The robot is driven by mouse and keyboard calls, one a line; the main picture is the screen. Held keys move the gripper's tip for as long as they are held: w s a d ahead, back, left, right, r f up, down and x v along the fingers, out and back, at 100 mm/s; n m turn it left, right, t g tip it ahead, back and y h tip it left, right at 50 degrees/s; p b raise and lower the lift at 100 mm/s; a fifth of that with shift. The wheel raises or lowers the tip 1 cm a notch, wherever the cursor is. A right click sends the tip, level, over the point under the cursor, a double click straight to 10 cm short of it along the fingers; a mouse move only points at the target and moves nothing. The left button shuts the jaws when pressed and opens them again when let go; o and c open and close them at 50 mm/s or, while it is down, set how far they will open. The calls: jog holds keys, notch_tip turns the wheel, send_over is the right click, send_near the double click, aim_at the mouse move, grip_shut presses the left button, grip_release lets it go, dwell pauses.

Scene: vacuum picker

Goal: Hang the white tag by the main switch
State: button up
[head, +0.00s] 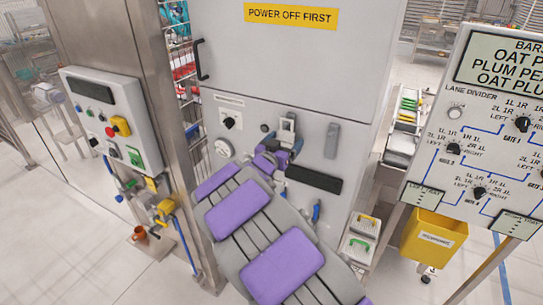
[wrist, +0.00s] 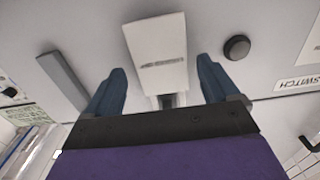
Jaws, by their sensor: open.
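In the wrist view a white rectangular piece (wrist: 157,42) with a small line of grey print, which looks like the white tag, is in front of the panel. A narrow grey metal part shows just below it. My gripper (wrist: 161,68) is open, with one blue finger on each side of the white piece and a visible gap on both sides. In the head view my gripper (head: 284,152) is close to the cabinet front, and my arm partly hides what is there. The main switch appears to be the dark rotary knob (head: 229,122) under a small label, left of my gripper.
A round black button (wrist: 237,47) and a grey bar (wrist: 62,80) flank the white piece. The cabinet (head: 290,60) carries a yellow sign (head: 291,16). A control box (head: 112,120) stands left, a selector board (head: 480,140) and yellow bin (head: 432,238) right.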

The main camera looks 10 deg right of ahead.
jog(key=s+a+f+n+g+y, duration=0.25)
jog(key=s+a+y, duration=0.55)
jog(key=s+a, duration=0.45)
jog(key=s+a+f+n+g+y, duration=0.1)
jog(key=s+a+n+g+y, duration=0.25)
jog(key=s, duration=0.65)
jog(key=s+d+f+g, duration=0.1)
jog(key=s+d+g, duration=0.2)
jog(key=s, duration=0.7)
jog(key=s+d+g+b, duration=0.1)
jog(key=s+d+g, duration=0.3)
jog(key=s+d, duration=0.3)
jog(key=s+d+f+n+g, duration=0.1)
jog(key=s+d+g, duration=0.2)
jog(key=s, duration=1.1)
jog(key=shift+s+d+f+h, duration=0.3)
jog(key=shift+d+h, duration=0.15)
jog(key=shift+d, duration=0.6)
